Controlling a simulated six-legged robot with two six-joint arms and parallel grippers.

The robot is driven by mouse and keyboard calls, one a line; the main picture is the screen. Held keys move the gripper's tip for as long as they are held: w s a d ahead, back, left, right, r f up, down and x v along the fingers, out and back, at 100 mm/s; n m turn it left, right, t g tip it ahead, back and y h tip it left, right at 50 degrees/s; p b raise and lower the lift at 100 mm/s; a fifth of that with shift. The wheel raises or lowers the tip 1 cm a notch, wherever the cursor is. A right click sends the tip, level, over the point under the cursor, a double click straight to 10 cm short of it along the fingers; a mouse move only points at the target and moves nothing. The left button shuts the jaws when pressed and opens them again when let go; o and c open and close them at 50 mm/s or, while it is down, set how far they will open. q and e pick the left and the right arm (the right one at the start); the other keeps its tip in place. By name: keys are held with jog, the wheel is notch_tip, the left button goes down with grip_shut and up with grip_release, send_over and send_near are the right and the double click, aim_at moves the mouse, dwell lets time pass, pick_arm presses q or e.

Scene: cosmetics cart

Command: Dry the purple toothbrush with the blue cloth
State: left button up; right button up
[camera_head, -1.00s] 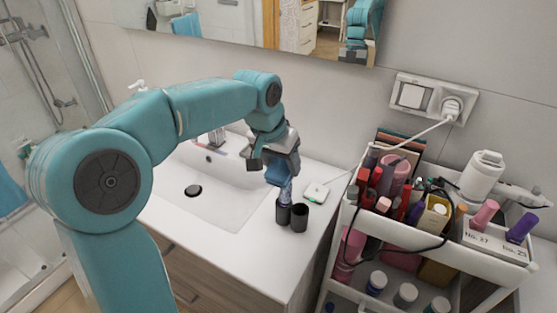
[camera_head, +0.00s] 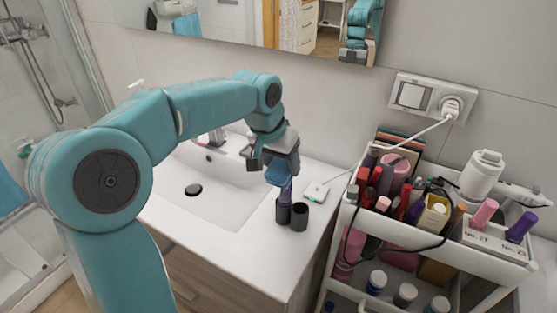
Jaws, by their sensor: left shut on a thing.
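My left gripper (camera_head: 278,170) is above two small dark cups beside the sink. It is shut on a narrow purple-blue thing (camera_head: 286,192) that hangs below the jaws. Its lower end reaches the mouth of the left dark cup (camera_head: 283,214); I cannot tell whether it is inside or behind the rim. At this size I cannot tell whether this is the purple toothbrush or the blue cloth, and I can make out neither one elsewhere on the counter. The right dark cup (camera_head: 300,217) stands close beside the left one. My right gripper is out of view.
The white sink (camera_head: 215,205) lies left of the cups. A small white square device (camera_head: 315,191) lies behind them. A white cart (camera_head: 463,250) crowded with cosmetics stands at the right. A cable (camera_head: 405,135) runs from the wall socket (camera_head: 450,104).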

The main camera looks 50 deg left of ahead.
pick_arm(q)
jog(key=shift+w+d, duration=0.15)
jog(key=shift+d, duration=0.3)
jog(key=shift+a, duration=0.55)
jog(key=shift+s+a, duration=0.35)
jog(key=shift+a, duration=0.25)
jog(key=shift+w+d+f, duration=0.1)
jog(key=shift+w+d, duration=0.1)
jog(key=shift+d, duration=0.4)
jog(key=shift+w+d, duration=0.2)
jog(key=shift+d, duration=0.3)
jog(key=shift+s+a, duration=0.2)
jog(key=shift+a, duration=0.35)
jog(key=shift+s+a, duration=0.2)
jog(key=shift+a, duration=0.35)
jog(key=shift+w+d, duration=0.2)
jog(key=shift+d, duration=0.4)
jog(key=shift+w+d, duration=0.2)
jog(key=shift+d, duration=0.35)
jog(key=shift+s+a+p, duration=0.2)
jog(key=shift+a+p, duration=0.1)
jog(key=shift+a, duration=0.3)
jog(key=shift+s+a, duration=0.2)
jog(key=shift+a, duration=0.3)
jog(key=shift+w+d, duration=0.2)
jog(key=shift+d, duration=0.3)
jog(key=shift+w+d, duration=0.2)
jog(key=shift+d, duration=0.4)
notch_tip(320, 180, up, 7)
jog(key=p, duration=0.6)
